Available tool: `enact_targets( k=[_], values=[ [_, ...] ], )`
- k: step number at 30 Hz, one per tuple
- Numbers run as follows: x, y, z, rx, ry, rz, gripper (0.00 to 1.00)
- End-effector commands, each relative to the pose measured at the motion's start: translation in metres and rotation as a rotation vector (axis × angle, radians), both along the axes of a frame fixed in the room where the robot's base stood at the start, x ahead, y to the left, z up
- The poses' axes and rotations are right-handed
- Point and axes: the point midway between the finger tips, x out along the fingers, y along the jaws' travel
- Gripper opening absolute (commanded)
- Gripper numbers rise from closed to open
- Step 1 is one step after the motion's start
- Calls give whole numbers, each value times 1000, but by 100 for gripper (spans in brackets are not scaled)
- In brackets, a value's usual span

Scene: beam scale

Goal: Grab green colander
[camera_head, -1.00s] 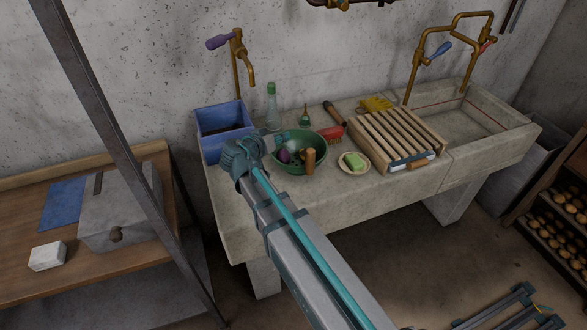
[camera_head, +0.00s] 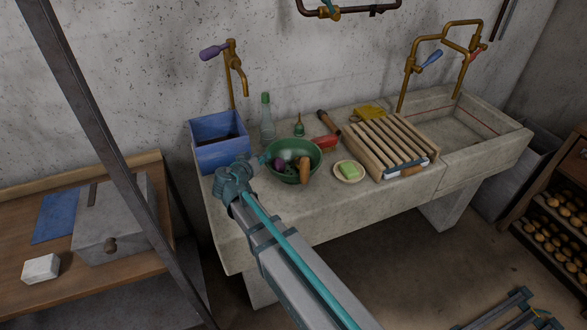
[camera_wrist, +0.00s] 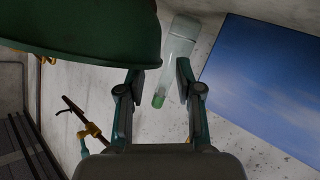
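The green colander (camera_head: 310,170) stands on the stone sink counter, right of the blue bin. My gripper (camera_head: 262,161) is at the colander's left rim, partly hidden by my wrist. In the wrist view, my gripper (camera_wrist: 158,88) is open with nothing held between its fingers. The colander's green side (camera_wrist: 85,35) fills the upper left there, beside and overlapping the left finger's tip. Whether they touch, I cannot tell.
The blue bin (camera_head: 205,157) stands close left of my gripper. A clear bottle with a green cap (camera_head: 267,122) stands behind; it shows beyond the fingers in the wrist view (camera_wrist: 178,50). A soap dish (camera_head: 349,179) and wooden rack (camera_head: 385,145) are to the right.

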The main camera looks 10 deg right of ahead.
Motion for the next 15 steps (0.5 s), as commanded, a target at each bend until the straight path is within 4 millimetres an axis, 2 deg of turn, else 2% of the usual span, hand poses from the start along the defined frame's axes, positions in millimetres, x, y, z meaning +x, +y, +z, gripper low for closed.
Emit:
enact_targets(
  k=[7, 15],
  values=[
    [28, -19, -9, 0, 2, -3, 35],
    [31, -22, -13, 0, 0, 0, 35]
  ],
)
